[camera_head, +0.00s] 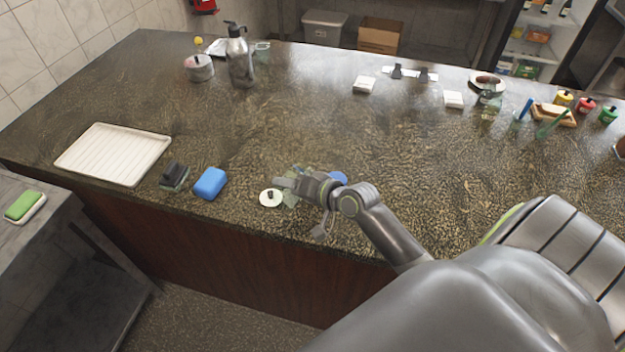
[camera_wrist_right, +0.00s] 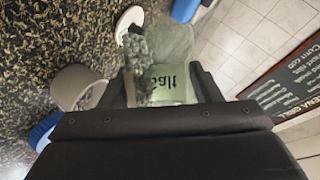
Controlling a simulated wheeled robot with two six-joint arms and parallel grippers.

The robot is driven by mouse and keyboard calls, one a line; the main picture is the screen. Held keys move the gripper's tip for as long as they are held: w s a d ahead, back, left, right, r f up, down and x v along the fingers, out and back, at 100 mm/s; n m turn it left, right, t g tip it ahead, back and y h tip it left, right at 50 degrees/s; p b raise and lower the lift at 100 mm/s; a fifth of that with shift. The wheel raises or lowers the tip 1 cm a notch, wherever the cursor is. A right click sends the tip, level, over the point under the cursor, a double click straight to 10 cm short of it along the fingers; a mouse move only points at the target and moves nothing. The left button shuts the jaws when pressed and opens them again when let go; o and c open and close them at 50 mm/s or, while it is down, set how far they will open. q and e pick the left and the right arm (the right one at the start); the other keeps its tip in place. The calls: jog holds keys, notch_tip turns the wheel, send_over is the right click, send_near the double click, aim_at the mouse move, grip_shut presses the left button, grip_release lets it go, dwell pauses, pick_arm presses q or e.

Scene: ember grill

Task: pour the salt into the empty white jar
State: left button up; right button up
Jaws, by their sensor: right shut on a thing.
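My right gripper (camera_wrist_right: 165,95) is shut on a clear salt jar (camera_wrist_right: 172,55) with a green "Salt" label. In the head view my right gripper (camera_head: 287,184) is low over the counter's front part, with the jar partly hidden behind it. The salt jar is tilted, and grey grains lie along its lower side toward its mouth. An off-white jar (camera_wrist_right: 78,88) stands to the left in the right wrist view, close to the salt jar and apart from it. Its inside is not clear. My left gripper is not in view.
A white lid with a black knob (camera_head: 270,198) and a blue sponge (camera_head: 210,183) lie left of my gripper. A blue object (camera_head: 338,178) is partly hidden behind my wrist. A white tray (camera_head: 75,160) is at far left. The counter's middle (camera_head: 290,120) is clear.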

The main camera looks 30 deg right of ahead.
aim_at(284, 202)
jog(key=shift+r+n+h+p, duration=0.35)
jog(key=shift+n+h+p, duration=0.45)
jog(key=shift+p, duration=0.15)
jog(key=shift+f+n, duration=0.2)
jog(key=shift+n, duration=0.1)
jog(key=f, duration=0.1)
jog(key=a+f+n+h, duration=0.1)
jog(key=f, duration=0.1)
jog(key=shift+s+a+n+t+h+b, duration=0.15)
jog(key=shift+a+n+t+h+b, duration=0.15)
jog(key=shift+h+b, duration=0.1)
jog(key=shift+a+f+n+h+p, duration=0.1)
jog(key=shift+a+n+h+p, duration=0.35)
jog(key=shift+n, duration=0.25)
jog(key=shift+s+a+f+n+t+h+b, duration=0.1)
jog(key=shift+a+f+n+t+h+b, duration=0.15)
jog(key=shift+n+h, duration=0.45)
